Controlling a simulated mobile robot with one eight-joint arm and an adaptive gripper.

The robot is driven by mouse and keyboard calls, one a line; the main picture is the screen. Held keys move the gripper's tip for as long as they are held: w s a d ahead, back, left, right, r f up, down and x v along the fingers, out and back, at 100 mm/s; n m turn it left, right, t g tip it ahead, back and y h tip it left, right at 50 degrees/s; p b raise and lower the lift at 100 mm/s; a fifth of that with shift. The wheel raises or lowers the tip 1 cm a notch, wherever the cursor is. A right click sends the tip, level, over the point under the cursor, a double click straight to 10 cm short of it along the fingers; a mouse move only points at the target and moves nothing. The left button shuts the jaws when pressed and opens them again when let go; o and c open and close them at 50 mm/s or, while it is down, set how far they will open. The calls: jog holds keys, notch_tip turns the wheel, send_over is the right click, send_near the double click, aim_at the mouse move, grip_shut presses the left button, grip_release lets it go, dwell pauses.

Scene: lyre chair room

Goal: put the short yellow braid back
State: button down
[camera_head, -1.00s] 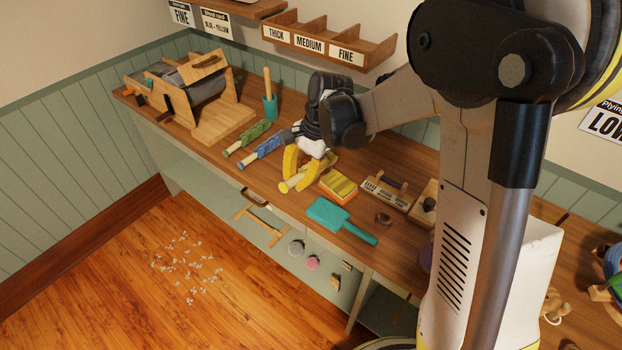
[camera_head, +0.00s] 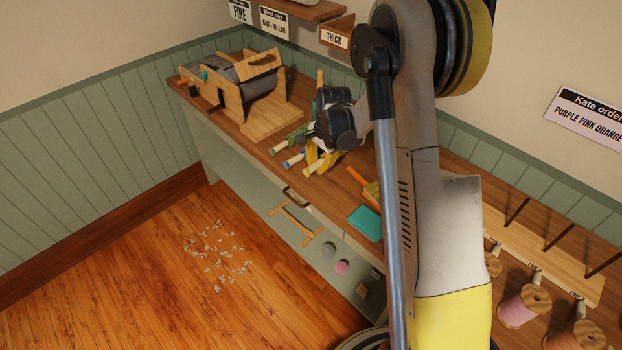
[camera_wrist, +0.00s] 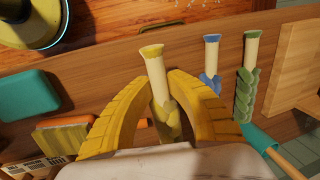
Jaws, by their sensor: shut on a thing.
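The yellow braid (camera_wrist: 160,98), on a cream rod with a yellow end, is between the two curved yellow fingers of my gripper (camera_wrist: 157,84) in the wrist view. The fingers are shut on it. In the head view my gripper (camera_head: 318,156) is low over the workbench, and the rod end of the yellow braid (camera_head: 311,169) pokes out below; the rest is hidden. I cannot tell whether it touches the bench. Beside it lie a blue braid (camera_wrist: 211,68) and a green braid (camera_wrist: 247,82), on similar rods; their rod ends also show in the head view.
The workbench (camera_wrist: 110,65) also holds a teal flat tool (camera_head: 365,222), an orange-and-yellow block (camera_wrist: 62,137), a teal cup (camera_wrist: 258,138) with a stick, and a wooden drum machine (camera_head: 250,85). Thread spools (camera_head: 524,305) stand at the right. A shelf lies under the bench.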

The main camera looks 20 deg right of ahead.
aim_at(311, 179)
jog(key=shift+w+a+f, duration=0.5)
jog(key=shift+a, duration=0.2)
jog(key=shift+f+b, duration=1)
jog(key=shift+f, duration=1)
jog(key=shift+f, duration=0.15)
jog(key=c, duration=1.4)
grip_release()
